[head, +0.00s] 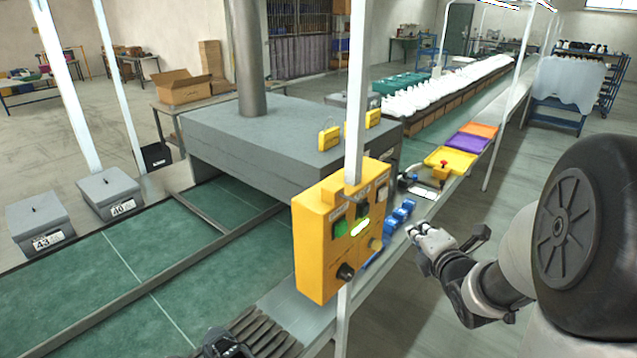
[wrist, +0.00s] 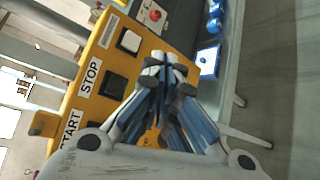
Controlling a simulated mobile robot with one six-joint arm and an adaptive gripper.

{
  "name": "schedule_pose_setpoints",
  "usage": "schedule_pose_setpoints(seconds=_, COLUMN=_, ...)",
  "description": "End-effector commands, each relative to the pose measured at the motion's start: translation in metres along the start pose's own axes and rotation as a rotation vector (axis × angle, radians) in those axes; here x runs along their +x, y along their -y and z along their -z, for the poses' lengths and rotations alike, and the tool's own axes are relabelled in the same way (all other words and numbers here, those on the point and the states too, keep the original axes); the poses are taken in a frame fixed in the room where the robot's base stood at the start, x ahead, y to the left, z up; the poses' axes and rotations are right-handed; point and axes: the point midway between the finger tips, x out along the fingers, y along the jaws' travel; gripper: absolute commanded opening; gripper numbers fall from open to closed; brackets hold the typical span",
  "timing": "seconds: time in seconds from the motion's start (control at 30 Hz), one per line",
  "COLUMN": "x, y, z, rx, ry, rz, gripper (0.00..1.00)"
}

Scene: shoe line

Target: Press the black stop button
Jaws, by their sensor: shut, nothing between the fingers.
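The yellow control box (head: 322,240) is fixed to a white post in the head view, and its button panel (wrist: 72,103) fills the left of the wrist view. The black stop button (wrist: 113,85) sits beside the STOP label (wrist: 90,77). My gripper (wrist: 166,66) is shut and empty in front of the panel. In the wrist view its fingertips are to the right of the black button and a little higher in the picture. In the head view my gripper (head: 416,230) is right of the box, with a visible gap. Its fingers hide part of the panel in the wrist view.
A white button (wrist: 130,40) is above the black one, and the START label (wrist: 70,130) is below. Open floor (head: 420,320) lies right of the conveyor.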

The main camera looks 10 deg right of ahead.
Motion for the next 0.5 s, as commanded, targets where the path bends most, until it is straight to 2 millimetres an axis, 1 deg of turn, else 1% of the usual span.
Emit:
schedule_pose_setpoints(seconds=0.1, x=0.0043, y=0.003, z=-0.0044, rx=-0.08, ry=0.001, rz=-0.046, gripper=0.0)
schedule_pose_setpoints(seconds=0.2, x=0.0056, y=0.0034, z=-0.0052, rx=-0.115, ry=0.001, rz=-0.067, gripper=0.0)
schedule_pose_setpoints(seconds=0.5, x=0.0057, y=0.0025, z=-0.0053, rx=-0.122, ry=0.002, rz=-0.073, gripper=0.0)
